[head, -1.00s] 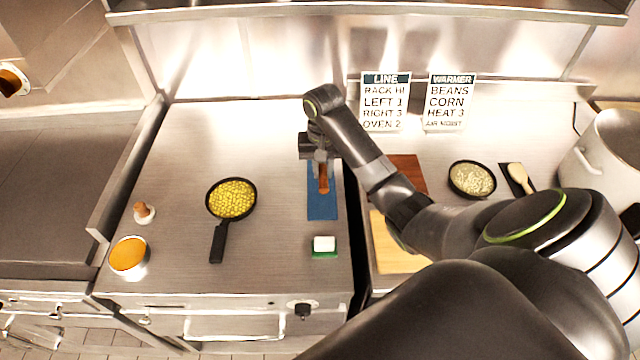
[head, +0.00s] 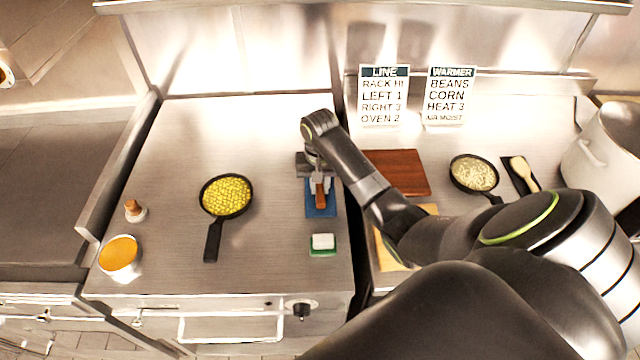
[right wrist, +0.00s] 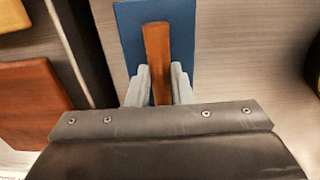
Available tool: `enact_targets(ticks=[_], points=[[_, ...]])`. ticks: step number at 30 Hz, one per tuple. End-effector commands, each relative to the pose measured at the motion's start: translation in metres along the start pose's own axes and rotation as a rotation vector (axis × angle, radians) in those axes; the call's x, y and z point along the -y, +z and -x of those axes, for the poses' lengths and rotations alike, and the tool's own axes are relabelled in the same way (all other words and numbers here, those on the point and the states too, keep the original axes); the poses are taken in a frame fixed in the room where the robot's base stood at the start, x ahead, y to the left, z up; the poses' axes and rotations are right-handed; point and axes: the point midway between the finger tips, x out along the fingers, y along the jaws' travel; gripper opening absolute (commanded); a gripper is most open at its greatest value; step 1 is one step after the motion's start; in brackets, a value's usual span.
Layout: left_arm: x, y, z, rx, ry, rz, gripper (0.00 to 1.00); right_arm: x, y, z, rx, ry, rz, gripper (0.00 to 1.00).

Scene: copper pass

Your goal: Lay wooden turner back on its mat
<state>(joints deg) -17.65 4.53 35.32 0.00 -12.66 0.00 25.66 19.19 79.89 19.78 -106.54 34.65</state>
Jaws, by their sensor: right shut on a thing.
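The wooden turner (head: 321,200) shows as a brown strip in the jaws of my right gripper (head: 319,186). The blue mat (head: 326,212) lies on the steel counter under it. In the right wrist view, the turner (right wrist: 157,50) runs lengthwise over the mat (right wrist: 183,35), roughly in line with its long side, between the two grey fingers (right wrist: 160,85). My right gripper is shut on the turner. The gripper hides the back part of the mat in the head view. I cannot tell whether the turner touches the mat. My left gripper is not in view.
A pan of yellow corn (head: 226,195) stands left of the mat. A green and white sponge (head: 323,244) lies just in front of it. A brown board (head: 397,172) and a pan of beans (head: 473,174) are to the right.

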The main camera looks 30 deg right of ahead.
Motion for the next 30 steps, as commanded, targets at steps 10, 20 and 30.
enact_targets(ticks=[10,20,30], points=[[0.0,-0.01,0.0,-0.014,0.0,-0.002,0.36,0.0,0.0,-0.001,0.001,0.0,0.0,0.41],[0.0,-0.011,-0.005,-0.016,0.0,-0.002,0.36,0.0,-0.001,0.018,-0.004,-0.002,0.002,0.41],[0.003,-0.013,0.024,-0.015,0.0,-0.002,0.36,0.0,0.0,0.082,0.001,0.0,-0.001,0.41]])
